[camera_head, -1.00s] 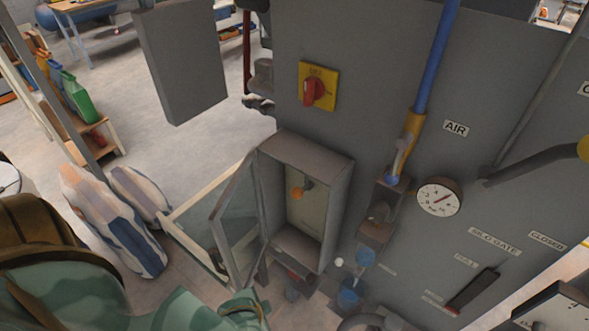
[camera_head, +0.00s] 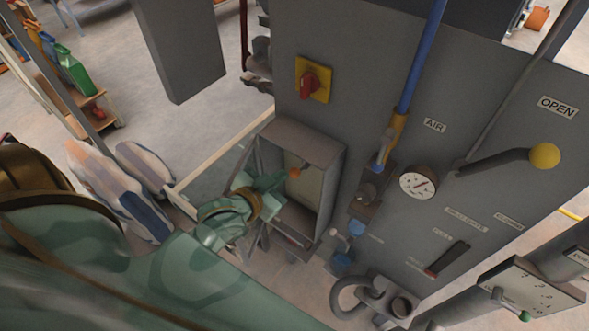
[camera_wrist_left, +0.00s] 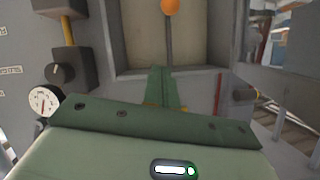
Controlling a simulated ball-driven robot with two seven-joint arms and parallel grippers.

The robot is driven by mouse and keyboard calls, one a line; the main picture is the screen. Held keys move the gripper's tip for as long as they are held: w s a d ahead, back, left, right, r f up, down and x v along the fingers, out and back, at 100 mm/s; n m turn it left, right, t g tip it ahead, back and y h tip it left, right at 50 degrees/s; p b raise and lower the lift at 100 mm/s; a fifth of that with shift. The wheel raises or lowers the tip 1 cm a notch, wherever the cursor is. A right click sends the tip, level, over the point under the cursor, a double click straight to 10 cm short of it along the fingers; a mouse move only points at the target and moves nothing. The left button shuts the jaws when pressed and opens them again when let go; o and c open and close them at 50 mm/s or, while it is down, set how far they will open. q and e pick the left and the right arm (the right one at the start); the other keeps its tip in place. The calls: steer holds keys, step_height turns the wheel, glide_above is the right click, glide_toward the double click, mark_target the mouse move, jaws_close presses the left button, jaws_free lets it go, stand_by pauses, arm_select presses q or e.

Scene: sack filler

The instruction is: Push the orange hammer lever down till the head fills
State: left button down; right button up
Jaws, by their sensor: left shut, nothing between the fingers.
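The orange hammer lever (camera_head: 295,173) is a small orange ball on a dark rod inside the open grey box on the machine's front. In the left wrist view its orange ball (camera_wrist_left: 170,6) sits at the top edge, with the rod running down from it. My left gripper (camera_head: 280,180) is at the box's opening, just left of and slightly below the ball. In the left wrist view my left gripper (camera_wrist_left: 162,72) is shut and empty, below the ball and in line with the rod. I cannot tell whether it touches the rod. My right gripper is not in view.
The box's open door stands left of the opening, partly behind my left arm. A pressure gauge (camera_head: 418,183), a red-and-yellow switch (camera_head: 313,80) and a yellow-knobbed handle (camera_head: 544,156) are on the machine panel. Striped sacks (camera_head: 118,190) stand at the left.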

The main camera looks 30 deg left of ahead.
arm_select(q)
glide_toward(301, 168)
steer(key=w+d+r, duration=0.2)
steer(key=w+r, duration=0.2)
steer(key=r, duration=0.1)
steer(key=f, duration=0.3)
steer(key=a+f, duration=0.1)
steer(key=shift+w+a+f, duration=0.1)
steer(key=shift+w+f, duration=0.1)
steer(key=shift+w, duration=0.1)
